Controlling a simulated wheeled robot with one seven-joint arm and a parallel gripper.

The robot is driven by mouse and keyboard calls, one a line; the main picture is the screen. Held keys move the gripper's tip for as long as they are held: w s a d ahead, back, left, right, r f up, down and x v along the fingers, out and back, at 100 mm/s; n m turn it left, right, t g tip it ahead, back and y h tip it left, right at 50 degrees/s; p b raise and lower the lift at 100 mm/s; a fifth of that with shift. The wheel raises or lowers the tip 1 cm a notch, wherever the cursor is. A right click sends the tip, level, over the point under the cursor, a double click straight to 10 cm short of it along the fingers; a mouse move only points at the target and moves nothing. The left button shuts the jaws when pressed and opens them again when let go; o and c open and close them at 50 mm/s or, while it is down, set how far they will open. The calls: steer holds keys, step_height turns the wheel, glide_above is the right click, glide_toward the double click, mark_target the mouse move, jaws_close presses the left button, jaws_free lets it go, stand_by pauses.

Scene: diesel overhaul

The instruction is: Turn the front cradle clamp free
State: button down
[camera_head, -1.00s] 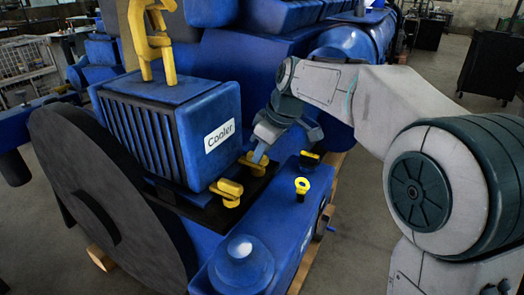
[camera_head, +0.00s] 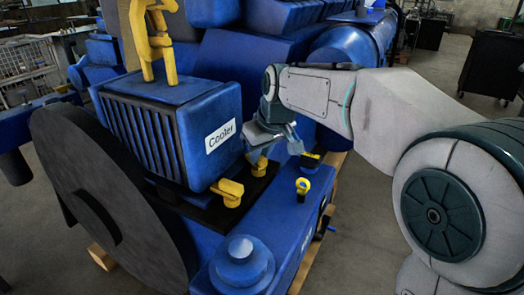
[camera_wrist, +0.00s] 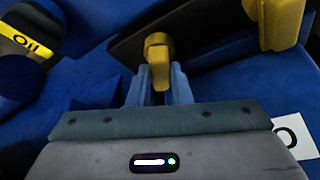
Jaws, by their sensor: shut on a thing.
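A yellow clamp (camera_head: 258,165) sits on the black cradle plate at the foot of the blue cooler (camera_head: 195,110). My gripper (camera_head: 259,155) reaches down to it from the right and hides part of it. In the wrist view, my gripper (camera_wrist: 159,92) is shut on the clamp's yellow handle (camera_wrist: 159,72), which lies between the two fingers and points towards the palm. A second yellow clamp (camera_head: 229,191) is nearer the head camera on the same plate, clear of my gripper; it also shows in the wrist view (camera_wrist: 276,22).
A yellow-ringed dipstick (camera_head: 302,186) and a black cap (camera_head: 310,158) stand on the blue housing right of the plate. A yellow hook (camera_head: 152,42) is above the cooler. A large dark wheel (camera_head: 105,200) stands at the left.

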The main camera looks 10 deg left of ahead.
steer(key=m, duration=0.2)
steer(key=m+h, duration=0.1)
steer(key=m, duration=0.1)
steer(key=m+t+h, duration=0.1)
steer(key=m, duration=0.1)
steer(key=shift+s+a, duration=0.2)
steer(key=shift+a, duration=0.2)
steer(key=m+h, duration=0.1)
steer(key=m, duration=0.3)
steer(key=m+h, duration=0.1)
steer(key=m, duration=0.1)
steer(key=shift+a+r+h+p, duration=0.1)
steer(key=shift+a+h+p, duration=0.15)
steer(key=shift+h+p, duration=0.05)
steer(key=c, duration=1.3)
jaws_free()
steer(key=p+v, duration=0.1)
steer(key=v, duration=1.2)
steer(key=shift+a+r, duration=0.15)
steer(key=shift+r, duration=0.2)
